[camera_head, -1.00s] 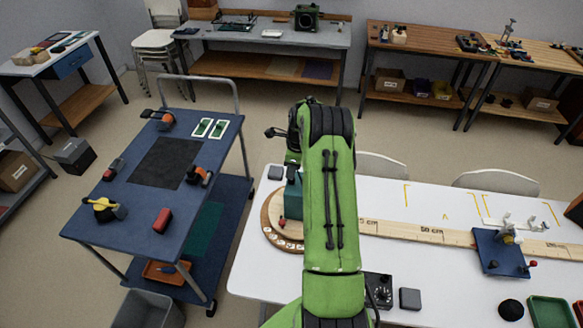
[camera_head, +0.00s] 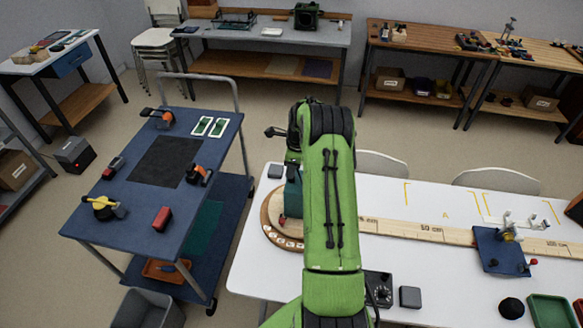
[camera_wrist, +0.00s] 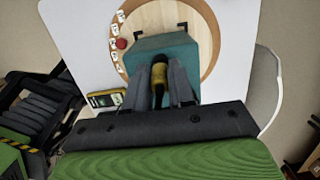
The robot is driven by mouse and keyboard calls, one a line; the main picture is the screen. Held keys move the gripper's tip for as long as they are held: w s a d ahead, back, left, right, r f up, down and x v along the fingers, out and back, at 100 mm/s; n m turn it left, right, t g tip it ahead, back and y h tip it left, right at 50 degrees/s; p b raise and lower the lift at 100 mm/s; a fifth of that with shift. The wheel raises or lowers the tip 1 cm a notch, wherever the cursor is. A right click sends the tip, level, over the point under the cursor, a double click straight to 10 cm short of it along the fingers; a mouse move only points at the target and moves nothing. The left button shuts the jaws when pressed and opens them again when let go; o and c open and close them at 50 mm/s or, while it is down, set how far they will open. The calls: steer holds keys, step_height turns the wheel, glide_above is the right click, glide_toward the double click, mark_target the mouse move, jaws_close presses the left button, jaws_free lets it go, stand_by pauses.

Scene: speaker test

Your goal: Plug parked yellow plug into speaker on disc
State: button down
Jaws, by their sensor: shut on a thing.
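The teal speaker (camera_head: 293,198) stands on the round wooden disc (camera_head: 268,226) on the white table, partly hidden by my green arm. In the wrist view, the speaker (camera_wrist: 189,48) has dark brackets at its sides, with the disc (camera_wrist: 208,22) around it. My gripper (camera_wrist: 160,78) is shut on the yellow plug (camera_wrist: 159,74), which has a dark lower part. The plug overlaps the speaker in that view; I cannot tell whether it touches it or sits in a socket.
A red knob (camera_wrist: 121,43) and white labels are on the disc's left. A yellow-and-black device (camera_wrist: 105,98) lies near the speaker's lower left. A wooden ruler board (camera_head: 420,233) runs right along the table. A blue cart (camera_head: 105,235) stands left.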

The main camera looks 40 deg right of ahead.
steer(key=shift+f, duration=0.2)
steer(key=c, duration=0.9)
jaws_free()
steer(key=r, duration=0.5)
steer(key=s+d+r, duration=0.1)
steer(key=r, duration=0.4)
steer(key=s+r, duration=0.1)
steer(key=r, duration=0.4)
steer(key=shift+d+r, duration=0.15)
steer(key=shift+r, duration=0.2)
